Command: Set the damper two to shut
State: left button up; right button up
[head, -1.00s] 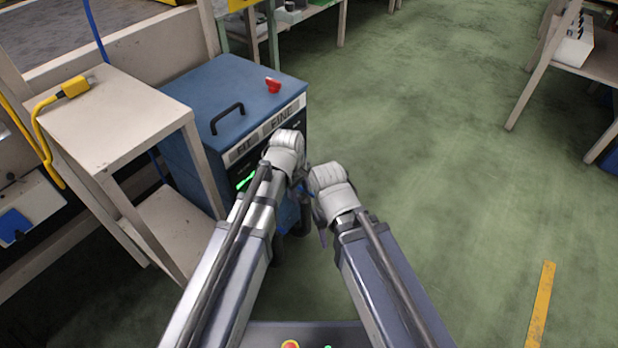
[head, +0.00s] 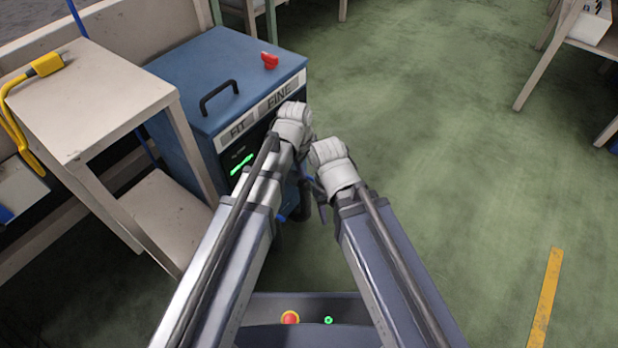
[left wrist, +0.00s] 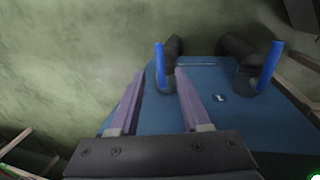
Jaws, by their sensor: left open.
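Two dampers stick out of a blue cabinet (head: 225,75) and show in the left wrist view. Each is a dark pipe with a blue lever: one left lever (left wrist: 159,60) and one right lever (left wrist: 270,66). A small label (left wrist: 219,97) lies between them, too small to read, so I cannot tell which is damper two. My left gripper (left wrist: 160,74) is open, and the left lever shows between its fingertips; I see no contact. In the head view its arm hides most of the dampers. My right gripper (head: 321,198) hangs beside it, its jaws unclear.
A beige stand (head: 95,90) with a yellow plug (head: 46,65) is left of the cabinet. A black handle (head: 219,97) and red knob (head: 269,60) sit on the cabinet top. The green floor to the right is open, with a beige table (head: 570,45) at the far right.

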aim_at(310, 177)
pick_arm(q)
jog(key=f+b, duration=0.2)
jog(key=f, duration=0.1)
jog(key=f+b, duration=0.1)
jog(key=shift+w+d+f, duration=0.25)
jog(key=shift+w+d, duration=0.05)
jog(key=shift+w, duration=0.05)
grip_shut()
dwell(1.2)
